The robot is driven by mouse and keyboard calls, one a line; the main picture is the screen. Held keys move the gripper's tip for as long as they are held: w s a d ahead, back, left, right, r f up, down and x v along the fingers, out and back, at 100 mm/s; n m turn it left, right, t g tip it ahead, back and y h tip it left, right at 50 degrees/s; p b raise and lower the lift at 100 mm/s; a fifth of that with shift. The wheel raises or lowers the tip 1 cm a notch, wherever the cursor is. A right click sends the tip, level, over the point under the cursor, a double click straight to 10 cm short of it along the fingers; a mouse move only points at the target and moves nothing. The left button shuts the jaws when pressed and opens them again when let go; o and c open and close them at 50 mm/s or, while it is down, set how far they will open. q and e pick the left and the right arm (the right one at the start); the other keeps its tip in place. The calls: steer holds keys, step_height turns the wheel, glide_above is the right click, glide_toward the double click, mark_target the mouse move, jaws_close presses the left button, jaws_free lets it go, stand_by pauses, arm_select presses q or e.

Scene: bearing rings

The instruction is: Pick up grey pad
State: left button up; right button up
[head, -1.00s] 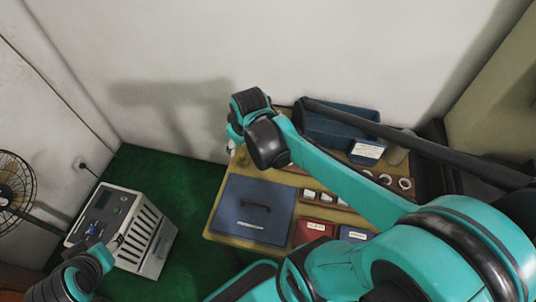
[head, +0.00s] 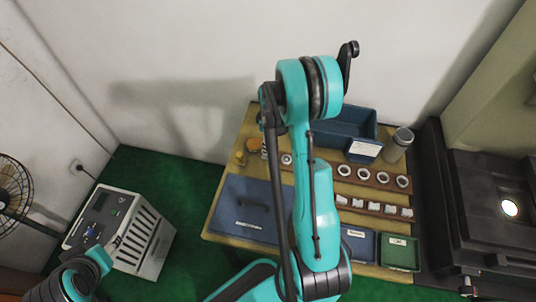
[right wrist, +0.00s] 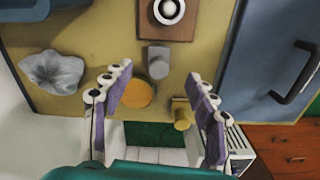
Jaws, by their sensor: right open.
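A crumpled grey piece (right wrist: 52,72), which seems to be the grey pad, lies on the yellow-brown tabletop at the left of the right wrist view. I cannot make it out in the head view, where my right arm covers part of the table. My right gripper (right wrist: 160,85) is open and empty, its purple-lined fingers spread above the table edge. The grey piece is left of both fingers and apart from them. At the lower left of the head view, my left arm's end shows beside the white machine; its fingers are not clear.
An orange disc (right wrist: 138,93), a yellow knob-like piece (right wrist: 182,113) and a grey block (right wrist: 158,62) are near the fingers. A blue case with a handle (head: 245,210) lies on the table.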

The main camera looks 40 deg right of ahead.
steer(key=f, duration=0.2)
steer(key=f+b, duration=0.1)
steer(key=f, duration=0.1)
steer(key=f+b, duration=0.1)
steer(key=f, duration=0.2)
steer(key=shift+w+a, duration=0.2)
steer(key=shift+w, duration=0.2)
steer(key=shift+r, duration=0.15)
steer(key=shift+c, duration=0.3)
steer(key=c, duration=1.3)
